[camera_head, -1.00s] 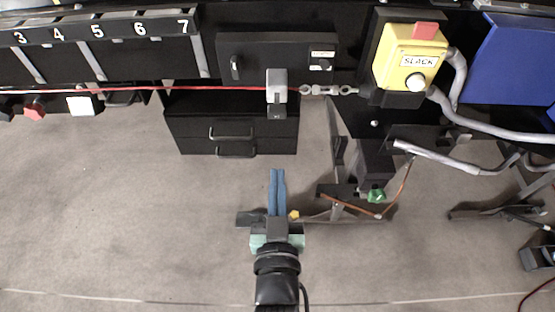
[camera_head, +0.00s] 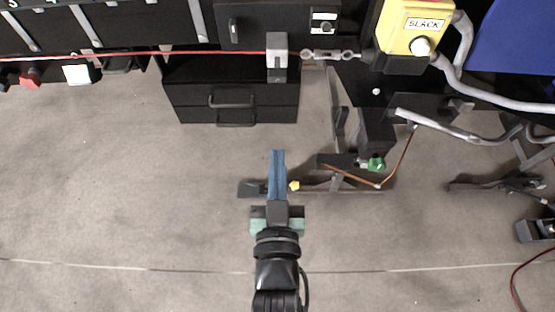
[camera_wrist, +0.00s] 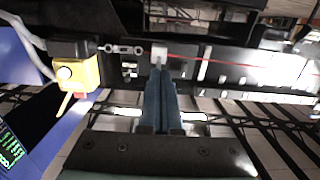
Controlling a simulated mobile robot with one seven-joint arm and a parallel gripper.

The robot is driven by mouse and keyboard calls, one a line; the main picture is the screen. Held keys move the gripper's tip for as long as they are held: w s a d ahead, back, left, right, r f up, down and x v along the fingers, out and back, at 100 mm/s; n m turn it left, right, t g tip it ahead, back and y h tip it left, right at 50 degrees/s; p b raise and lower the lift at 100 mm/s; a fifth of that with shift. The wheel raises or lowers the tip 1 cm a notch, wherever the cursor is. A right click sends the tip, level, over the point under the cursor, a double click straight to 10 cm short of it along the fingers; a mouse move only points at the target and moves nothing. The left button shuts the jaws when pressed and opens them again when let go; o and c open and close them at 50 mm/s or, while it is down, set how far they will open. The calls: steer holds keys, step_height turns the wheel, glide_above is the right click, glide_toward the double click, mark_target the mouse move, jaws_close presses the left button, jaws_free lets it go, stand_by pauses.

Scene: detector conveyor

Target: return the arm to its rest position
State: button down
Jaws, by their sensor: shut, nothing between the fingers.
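My gripper (camera_head: 278,153) shows in the lower middle of the head view, its two blue fingers pointing up the picture. The fingers lie together with nothing between them. The gripper is over the open floor, short of the black drawer unit (camera_head: 190,100), and touches nothing that I can see. In the wrist view the blue fingers (camera_wrist: 160,72) are side by side, seen from behind.
A red cable (camera_head: 180,53) runs across to a grey block (camera_head: 277,58) and a metal turnbuckle (camera_head: 330,55). A yellow SLACK box (camera_head: 405,45) hangs at upper right. A metal stand with a green knob (camera_head: 376,165) is right of my gripper. The left floor is clear.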

stand_by(0.3)
steer(key=w+r+t+p, duration=0.1)
steer(key=w+r+t, duration=0.25)
steer(key=r, duration=1.05)
steer(key=w+r+t+p, duration=0.15)
steer(key=w+r, duration=0.25)
steer(key=r, duration=1.1)
steer(key=s+r+t, duration=0.2)
steer(key=s+r, duration=0.2)
steer(key=r, duration=0.8)
steer(key=s+r+t+p, duration=0.1)
steer(key=s+r+t, duration=0.2)
steer(key=r, duration=1)
steer(key=shift+s, duration=0.85)
steer(key=shift+w, duration=0.15)
